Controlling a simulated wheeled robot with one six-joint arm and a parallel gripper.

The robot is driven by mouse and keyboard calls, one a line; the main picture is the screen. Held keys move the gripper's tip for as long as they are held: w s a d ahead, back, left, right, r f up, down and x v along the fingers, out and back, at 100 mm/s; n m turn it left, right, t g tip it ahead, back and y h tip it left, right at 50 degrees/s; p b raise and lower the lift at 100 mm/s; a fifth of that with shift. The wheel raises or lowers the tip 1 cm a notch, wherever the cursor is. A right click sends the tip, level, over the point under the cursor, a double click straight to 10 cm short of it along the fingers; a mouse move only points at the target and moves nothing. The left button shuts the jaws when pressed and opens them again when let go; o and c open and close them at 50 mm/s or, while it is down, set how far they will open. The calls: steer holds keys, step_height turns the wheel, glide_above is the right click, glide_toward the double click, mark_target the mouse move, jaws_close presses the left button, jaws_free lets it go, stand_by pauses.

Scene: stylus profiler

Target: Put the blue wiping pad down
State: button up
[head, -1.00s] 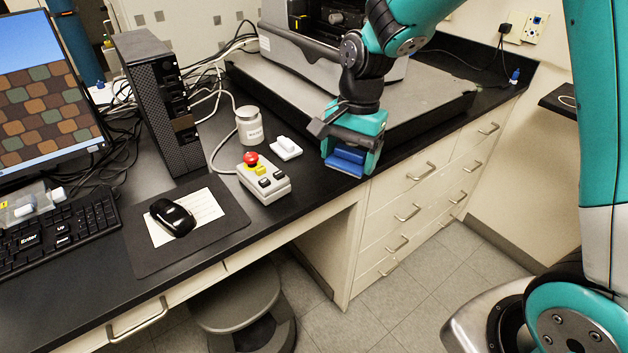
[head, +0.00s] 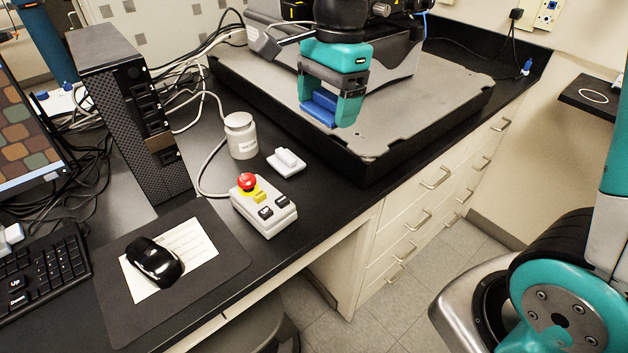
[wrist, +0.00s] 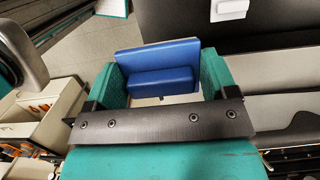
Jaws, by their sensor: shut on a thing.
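The blue wiping pad (head: 320,107) is held between the teal fingers of my gripper (head: 331,106), above the grey platform of the profiler in the head view. It also shows in the wrist view (wrist: 160,68), a blue block with a raised ridge, between the two teal fingers of my gripper (wrist: 163,80). My gripper is shut on the pad. I cannot tell how high the pad is over the platform. The pad's underside is hidden.
The profiler's grey platform (head: 400,125) has a wide bare top. A white handled block (head: 286,161), a lidded jar (head: 240,135) and a control box with a red button (head: 264,208) stand left of it. A black computer tower (head: 135,120) stands farther left.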

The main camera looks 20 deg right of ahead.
mark_target(322, 200)
steer(key=shift+w+f, duration=0.2)
steer(key=shift+w, duration=0.15)
step_height(322, 200, down, 20)
steer(key=shift+w+r+p, duration=0.1)
steer(key=shift+r+p, duration=0.1)
steer(key=shift+p, duration=0.1)
steer(key=shift+f, duration=0.3)
steer(key=o, duration=0.8)
steer(key=shift+o, duration=0.4)
